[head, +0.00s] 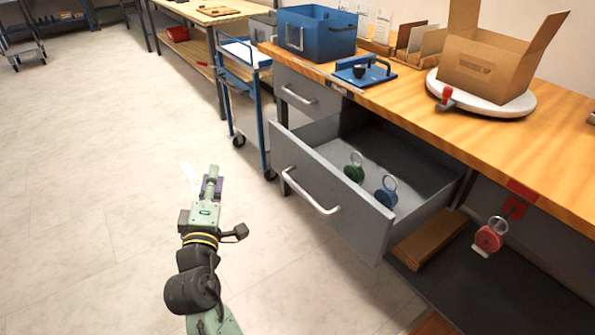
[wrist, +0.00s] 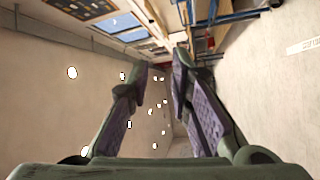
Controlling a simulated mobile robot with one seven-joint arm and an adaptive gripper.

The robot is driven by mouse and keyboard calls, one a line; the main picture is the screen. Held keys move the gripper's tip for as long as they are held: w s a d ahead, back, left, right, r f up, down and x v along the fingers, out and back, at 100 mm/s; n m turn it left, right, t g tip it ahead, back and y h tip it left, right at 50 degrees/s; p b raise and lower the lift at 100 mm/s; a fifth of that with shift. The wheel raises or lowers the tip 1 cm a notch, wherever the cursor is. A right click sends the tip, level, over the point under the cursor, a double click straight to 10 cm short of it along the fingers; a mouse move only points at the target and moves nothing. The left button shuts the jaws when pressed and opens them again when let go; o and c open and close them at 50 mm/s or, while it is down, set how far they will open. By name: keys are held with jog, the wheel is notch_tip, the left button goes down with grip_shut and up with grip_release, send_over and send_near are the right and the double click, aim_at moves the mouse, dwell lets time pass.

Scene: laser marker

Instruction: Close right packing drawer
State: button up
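The grey packing drawer (head: 330,190) stands pulled well out from under the wooden workbench in the head view. Its front panel has a silver bar handle (head: 309,192). Inside lie a green ring-topped piece (head: 354,170) and a blue ring-topped piece (head: 386,194). My gripper (head: 212,180) is in the air over the floor, to the left of the drawer front and apart from it. In the wrist view my gripper (wrist: 160,75) shows two purple-padded fingers with a gap between them and nothing held.
A shut upper drawer (head: 302,92) sits left of the open one. A blue cart (head: 243,95) stands behind. The workbench (head: 440,110) carries a blue bin (head: 317,32) and an open carton (head: 495,60). A red ring-topped piece (head: 489,237) hangs at the right.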

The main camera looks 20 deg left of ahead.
jog(key=d+f+h, duration=0.1)
jog(key=d+f, duration=0.1)
jog(key=w+d+f+h, duration=0.1)
jog(key=d+f, duration=0.1)
jog(key=w+d+f+h, duration=0.1)
jog(key=d+f+h, duration=0.1)
jog(key=f, duration=0.1)
jog(key=shift+w+d+f, duration=0.1)
jog(key=shift+w+d, duration=0.1)
jog(key=shift+d, duration=0.05)
grip_shut()
jog(key=p, duration=0.2)
send_near(279, 157)
jog(key=w+a, duration=0.2)
jog(key=a, duration=0.1)
jog(key=shift+w+d+p, duration=0.2)
jog(key=shift+w+d, duration=0.35)
jog(key=shift+w, duration=0.15)
jog(key=shift+w+d+p, duration=0.15)
jog(key=shift+w+d, duration=0.35)
jog(key=shift+w, duration=0.2)
jog(key=shift+w, duration=0.15)
